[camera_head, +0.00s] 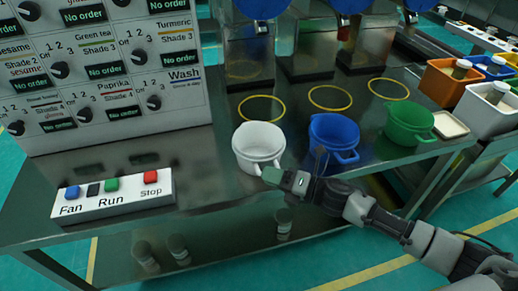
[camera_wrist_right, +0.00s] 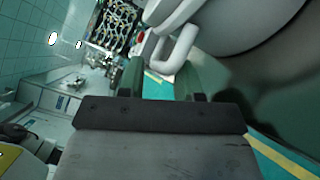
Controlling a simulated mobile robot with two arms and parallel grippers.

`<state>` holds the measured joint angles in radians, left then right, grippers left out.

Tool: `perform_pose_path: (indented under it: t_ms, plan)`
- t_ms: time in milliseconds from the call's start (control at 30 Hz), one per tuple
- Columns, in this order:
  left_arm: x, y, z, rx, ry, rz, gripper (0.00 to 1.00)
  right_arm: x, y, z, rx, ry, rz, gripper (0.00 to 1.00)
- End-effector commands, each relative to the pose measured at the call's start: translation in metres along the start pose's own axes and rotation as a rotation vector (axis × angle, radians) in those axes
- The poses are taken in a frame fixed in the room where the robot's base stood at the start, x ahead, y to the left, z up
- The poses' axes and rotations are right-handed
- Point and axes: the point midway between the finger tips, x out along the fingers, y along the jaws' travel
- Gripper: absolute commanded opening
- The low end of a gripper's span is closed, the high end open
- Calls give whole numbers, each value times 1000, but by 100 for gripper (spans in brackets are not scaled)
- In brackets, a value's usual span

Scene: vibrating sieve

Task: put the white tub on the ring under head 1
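The white tub (camera_head: 259,147) stands upright on the dark table, in front of the leftmost yellow ring (camera_head: 261,108) and apart from it. That ring lies empty beneath the leftmost metal machine head (camera_head: 248,55). My right gripper (camera_head: 271,176) is at the tub's handle, on its near side. In the right wrist view the handle (camera_wrist_right: 178,52) of the white tub shows at the fingertips. The fingers of my right gripper (camera_wrist_right: 160,75) are spread apart there. I cannot tell how far the handle lies between them. My left gripper is not in view.
A blue tub (camera_head: 333,140) and a green tub (camera_head: 409,123) stand to the right, before two more empty rings (camera_head: 330,97). A button box (camera_head: 115,195) and a large dial panel (camera_head: 110,80) are at the left. Coloured bins (camera_head: 485,108) stand at the right.

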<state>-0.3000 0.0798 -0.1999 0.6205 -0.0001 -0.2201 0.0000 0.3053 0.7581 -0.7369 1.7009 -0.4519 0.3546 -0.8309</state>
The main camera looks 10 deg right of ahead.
Motion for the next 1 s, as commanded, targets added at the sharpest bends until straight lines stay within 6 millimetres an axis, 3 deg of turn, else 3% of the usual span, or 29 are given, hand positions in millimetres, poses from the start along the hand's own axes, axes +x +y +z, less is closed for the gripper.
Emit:
perform_pose_path:
  t_ms: [200, 433, 700, 1000]
  plan:
    - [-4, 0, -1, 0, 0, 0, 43, 25, 1, -1, 0, -1, 1, 34]
    - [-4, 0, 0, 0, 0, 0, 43, 27, 0, -1, 0, 0, -1, 34]
    - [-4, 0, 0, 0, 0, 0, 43, 26, 0, -1, 0, -1, -1, 0]
    - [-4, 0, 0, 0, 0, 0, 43, 26, 1, -1, -1, -1, 0, 0]
